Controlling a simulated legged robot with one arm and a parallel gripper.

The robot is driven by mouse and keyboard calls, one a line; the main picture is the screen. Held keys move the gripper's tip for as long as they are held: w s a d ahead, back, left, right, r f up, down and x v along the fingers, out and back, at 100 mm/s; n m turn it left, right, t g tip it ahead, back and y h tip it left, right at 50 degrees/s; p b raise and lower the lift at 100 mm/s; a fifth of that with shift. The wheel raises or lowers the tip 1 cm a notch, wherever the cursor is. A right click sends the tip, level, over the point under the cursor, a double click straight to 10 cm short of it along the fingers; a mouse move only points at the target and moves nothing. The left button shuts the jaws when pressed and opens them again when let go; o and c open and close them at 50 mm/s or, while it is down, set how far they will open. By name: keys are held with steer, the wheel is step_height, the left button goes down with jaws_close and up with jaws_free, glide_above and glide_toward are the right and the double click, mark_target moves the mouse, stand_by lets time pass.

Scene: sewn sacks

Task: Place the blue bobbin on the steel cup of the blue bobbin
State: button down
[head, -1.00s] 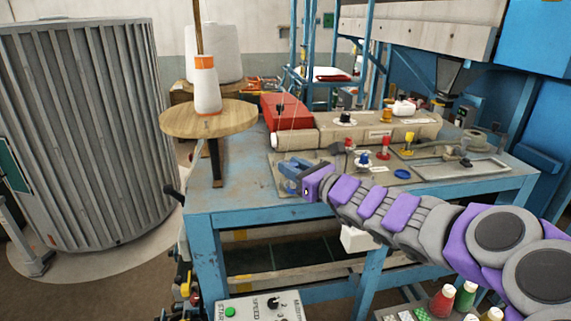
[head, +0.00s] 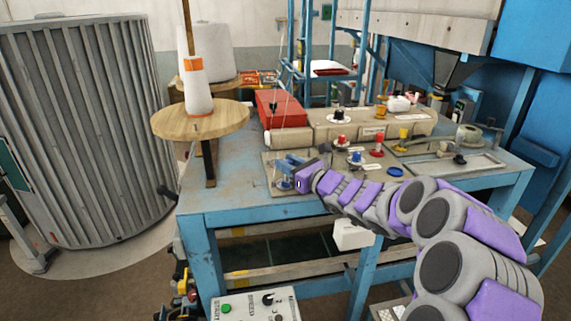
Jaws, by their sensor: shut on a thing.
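My gripper (head: 287,167) is over the left end of the worn panel (head: 322,185) on the blue bench. It is shut on a small blue thing, apparently the blue bobbin; the jaws hide most of it and its outline is unclear. A small silvery round part (head: 283,184) shows just below the jaws; whether it is a cup and whether anything touches it I cannot tell. To the right of the gripper, a blue-topped piece on a pale round base (head: 355,157) stands on the panel. A flat blue disc (head: 395,172) lies farther right.
Red (head: 377,146) and yellow (head: 403,138) upright pieces stand behind the blue disc. A red box (head: 280,108) and a beige housing (head: 375,128) close off the back. A round wooden stand (head: 228,122) with a white cone is at left. The bench's front left (head: 225,195) is clear.

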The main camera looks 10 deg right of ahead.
steer(key=shift+d, duration=0.2)
steer(key=c, duration=1.2)
jaws_free()
steer(key=shift+a, duration=0.4)
steer(key=o, duration=0.4)
steer(key=shift+a, duration=0.85)
steer(key=shift+s+d, duration=0.1)
steer(key=shift+d, duration=0.45)
steer(key=shift+b+v, duration=0.5)
steer(key=shift+v, duration=5.55)
